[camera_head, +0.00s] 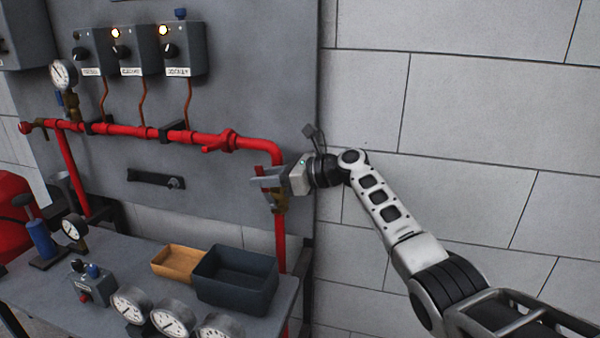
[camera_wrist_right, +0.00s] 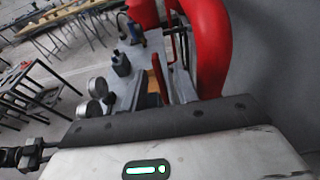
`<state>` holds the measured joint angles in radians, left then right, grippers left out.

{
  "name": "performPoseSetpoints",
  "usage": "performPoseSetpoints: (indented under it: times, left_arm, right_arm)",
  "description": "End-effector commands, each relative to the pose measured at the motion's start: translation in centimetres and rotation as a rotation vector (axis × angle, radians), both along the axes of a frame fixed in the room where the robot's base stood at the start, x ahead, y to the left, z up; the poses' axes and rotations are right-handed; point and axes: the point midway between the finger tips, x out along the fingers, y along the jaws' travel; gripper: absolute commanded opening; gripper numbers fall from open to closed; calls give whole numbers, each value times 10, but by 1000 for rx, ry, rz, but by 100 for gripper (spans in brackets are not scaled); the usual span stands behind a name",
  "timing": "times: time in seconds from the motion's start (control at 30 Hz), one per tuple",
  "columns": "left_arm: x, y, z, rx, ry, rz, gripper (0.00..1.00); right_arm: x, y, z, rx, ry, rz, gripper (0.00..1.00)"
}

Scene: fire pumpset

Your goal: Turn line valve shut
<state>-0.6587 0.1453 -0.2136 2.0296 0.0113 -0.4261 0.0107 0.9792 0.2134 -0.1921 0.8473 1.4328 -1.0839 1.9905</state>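A brass valve body (camera_head: 279,201) sits on the vertical red pipe (camera_head: 279,240) at the right end of the red line. My right gripper (camera_head: 262,178) is at this pipe, just above the brass body, pointing left. Its two fingers look apart, with a gap between them. It hides part of the pipe and any handle there; I cannot tell whether it touches the valve. In the right wrist view, the red pipe (camera_wrist_right: 211,45) is large and close beside the fingers. My left gripper is not in view.
A red fitting (camera_head: 222,141) is on the horizontal pipe. Several grey control boxes (camera_head: 182,50) and a gauge (camera_head: 64,74) are above it. The bench below holds a dark bin (camera_head: 236,297), a tan tray (camera_head: 171,264) and several gauges (camera_head: 172,318). The wall at right is bare.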

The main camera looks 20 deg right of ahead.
Motion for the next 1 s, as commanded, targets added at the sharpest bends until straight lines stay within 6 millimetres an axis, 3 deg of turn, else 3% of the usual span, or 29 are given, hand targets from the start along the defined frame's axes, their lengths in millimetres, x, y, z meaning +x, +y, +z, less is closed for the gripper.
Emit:
performPoseSetpoints:
  times: [0.5, 0.7, 1.0]
  left_arm:
    - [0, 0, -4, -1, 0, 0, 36]
    - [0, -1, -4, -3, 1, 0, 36]
    - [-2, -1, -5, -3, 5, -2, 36]
  right_arm:
    - [-63, -95, 27, -6, 0, -3, 30]
    - [-76, -114, 34, -3, 0, -2, 30]
    - [-79, -118, 36, -3, 1, -1, 30]
